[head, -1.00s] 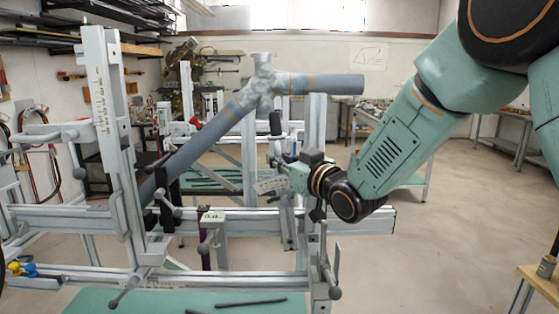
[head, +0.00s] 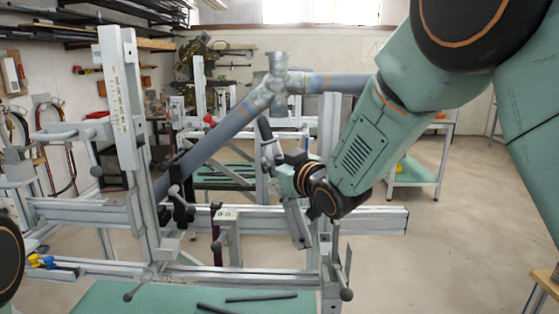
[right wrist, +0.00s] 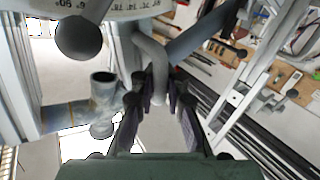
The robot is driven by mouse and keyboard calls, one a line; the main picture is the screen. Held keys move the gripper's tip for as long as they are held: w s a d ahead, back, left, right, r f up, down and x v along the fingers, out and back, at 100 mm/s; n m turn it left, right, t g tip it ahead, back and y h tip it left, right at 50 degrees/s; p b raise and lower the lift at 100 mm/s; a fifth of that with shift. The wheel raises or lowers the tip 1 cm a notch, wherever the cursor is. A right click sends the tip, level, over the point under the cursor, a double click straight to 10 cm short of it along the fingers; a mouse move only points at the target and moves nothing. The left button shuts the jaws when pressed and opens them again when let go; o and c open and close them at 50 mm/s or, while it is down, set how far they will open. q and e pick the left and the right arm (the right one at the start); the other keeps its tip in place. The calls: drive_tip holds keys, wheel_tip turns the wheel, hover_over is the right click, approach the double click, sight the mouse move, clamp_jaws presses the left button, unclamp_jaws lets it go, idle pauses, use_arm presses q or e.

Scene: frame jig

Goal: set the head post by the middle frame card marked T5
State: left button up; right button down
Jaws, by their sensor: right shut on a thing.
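The jig holds blue-grey frame tubes (head: 225,130) joined at a lug (head: 277,85). A slim post (head: 297,222), which I take for the head post, leans at the jig's right, with a dark rod (head: 264,130) above it. My right gripper (head: 272,172) is beside it, its fingertips partly hidden. In the right wrist view its fingers (right wrist: 160,92) are around the end of a bent grey rod (right wrist: 152,60). A curved scale plate (right wrist: 130,8) and a black ball knob (right wrist: 78,38) are close by. I cannot read a T5 card. My left gripper is out of view.
A green bench top (head: 180,298) with dark rods lies below. Floor at right is open.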

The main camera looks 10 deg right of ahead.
drive_tip(key=shift+f, duration=0.15)
drive_tip(key=c, duration=1.4)
unclamp_jaws()
drive_tip(key=shift+s, duration=0.15)
drive_tip(key=v, duration=1.2)
